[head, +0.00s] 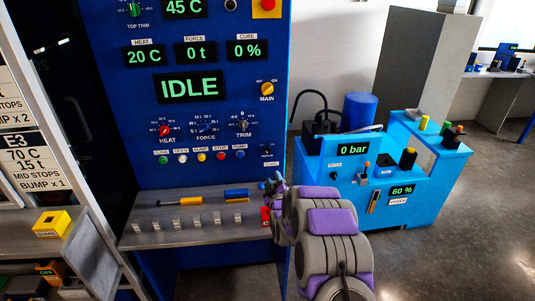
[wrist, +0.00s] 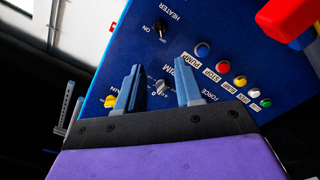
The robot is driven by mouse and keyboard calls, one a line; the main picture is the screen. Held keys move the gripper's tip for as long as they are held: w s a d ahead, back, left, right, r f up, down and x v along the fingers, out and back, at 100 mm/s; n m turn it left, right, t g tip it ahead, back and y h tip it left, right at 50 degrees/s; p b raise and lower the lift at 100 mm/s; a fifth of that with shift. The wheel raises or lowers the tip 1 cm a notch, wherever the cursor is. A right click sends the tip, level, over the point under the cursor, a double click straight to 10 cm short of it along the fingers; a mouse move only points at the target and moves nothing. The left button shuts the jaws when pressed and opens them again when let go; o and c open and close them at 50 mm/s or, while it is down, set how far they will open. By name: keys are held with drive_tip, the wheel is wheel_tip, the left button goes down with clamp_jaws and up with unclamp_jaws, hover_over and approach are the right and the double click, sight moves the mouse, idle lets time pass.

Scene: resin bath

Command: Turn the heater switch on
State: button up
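The heater switch (wrist: 160,28) is a small black knob on the blue panel in the wrist view, beside the word HEATER. Its setting is too small to read. In the head view, a small dark switch (head: 267,151) at the panel's lower right appears to be the same one. My gripper (wrist: 159,66) is open and empty, its two blue-grey fingers apart. The trim knob (wrist: 161,87) shows between the fingers, and the heater switch lies beyond their tips. In the head view my gripper (head: 276,187) is low at the panel's right edge, partly hidden by my arm.
The yellow main knob (wrist: 110,101) is left of the fingers. A row of coloured buttons, including a red one (wrist: 222,67), lies to their right. A red object (wrist: 287,18) fills the upper right corner. A grey shelf (head: 165,238) with tools juts out below the panel.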

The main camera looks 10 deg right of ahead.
sight(268, 151)
drive_tip(key=shift+w+a+f+b, duration=0.1)
drive_tip(key=shift+w+b, duration=0.9)
drive_tip(key=shift+w, duration=3.25)
drive_tip(key=shift+w+a+b, duration=0.1)
drive_tip(key=shift+w+b, duration=0.9)
drive_tip(key=shift+w, duration=3.2)
clamp_jaws()
